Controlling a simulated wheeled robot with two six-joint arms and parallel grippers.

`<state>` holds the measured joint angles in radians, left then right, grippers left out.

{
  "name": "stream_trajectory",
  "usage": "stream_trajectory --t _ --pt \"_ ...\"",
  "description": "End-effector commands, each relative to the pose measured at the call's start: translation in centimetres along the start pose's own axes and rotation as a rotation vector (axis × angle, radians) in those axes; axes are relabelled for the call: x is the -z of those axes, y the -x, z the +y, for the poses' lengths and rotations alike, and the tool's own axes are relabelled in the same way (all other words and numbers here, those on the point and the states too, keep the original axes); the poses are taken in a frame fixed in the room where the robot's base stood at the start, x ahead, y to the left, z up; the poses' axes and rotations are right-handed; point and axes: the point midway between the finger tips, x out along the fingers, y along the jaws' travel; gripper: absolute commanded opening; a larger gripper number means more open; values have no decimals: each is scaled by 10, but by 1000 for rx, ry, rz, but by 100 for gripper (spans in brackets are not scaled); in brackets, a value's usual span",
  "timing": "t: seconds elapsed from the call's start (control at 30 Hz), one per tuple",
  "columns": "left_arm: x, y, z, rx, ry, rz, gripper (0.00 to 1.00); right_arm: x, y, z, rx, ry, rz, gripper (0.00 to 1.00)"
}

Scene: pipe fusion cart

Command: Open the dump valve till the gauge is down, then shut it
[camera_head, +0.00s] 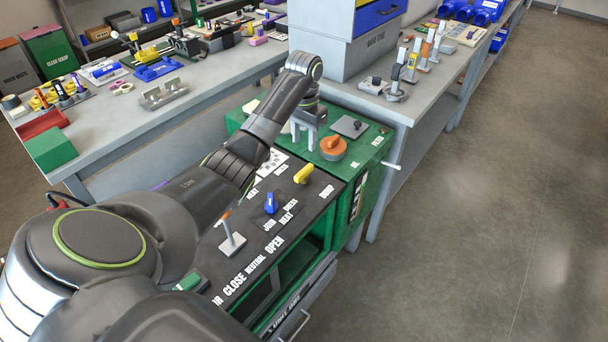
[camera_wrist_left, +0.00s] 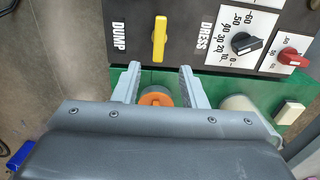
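A yellow handle (camera_head: 303,174) stands on the black panel (camera_head: 262,246) of the green cart, near the DUMP label. In the left wrist view the yellow handle (camera_wrist_left: 159,40) lies lengthwise up the picture, between DUMP and DRESS. My left gripper (camera_head: 304,146) is open and empty, pointing down over the green deck behind the handle. In the wrist view its fingertips (camera_wrist_left: 160,72) are just below the handle, apart from it. A black pointer knob (camera_wrist_left: 246,43) sits on a numbered white scale. I cannot make out a separate pressure gauge. My right gripper is not in view.
An orange knob (camera_head: 333,147) on the green deck is close to my left gripper. A red knob (camera_wrist_left: 292,57) is beside the black one. A lever (camera_head: 231,238) and a blue knob (camera_head: 270,203) stand on the panel. Benches (camera_head: 215,85) carry tools; floor at right is clear.

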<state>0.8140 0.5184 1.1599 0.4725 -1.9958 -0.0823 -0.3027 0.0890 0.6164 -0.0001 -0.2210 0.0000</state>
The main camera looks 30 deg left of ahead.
Motion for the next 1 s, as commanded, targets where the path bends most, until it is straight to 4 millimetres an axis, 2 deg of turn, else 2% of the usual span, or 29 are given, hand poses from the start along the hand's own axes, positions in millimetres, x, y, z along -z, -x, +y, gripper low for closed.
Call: stream_trajectory --t 0.03,0.3,0.5,0.7,0.93,1.0 --pt "-2 -17 1 -3 1 -8 38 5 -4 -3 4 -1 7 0" --pt "-2 -70 1 -3 1 -8 38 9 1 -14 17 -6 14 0" --pt "-2 -98 1 -2 0 -6 38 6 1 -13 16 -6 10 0" --pt "-2 -107 1 -1 0 -4 38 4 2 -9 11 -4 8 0" --pt "-2 -108 1 -1 0 -4 38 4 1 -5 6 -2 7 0" --pt "-2 -108 1 -1 0 -4 30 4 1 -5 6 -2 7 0"
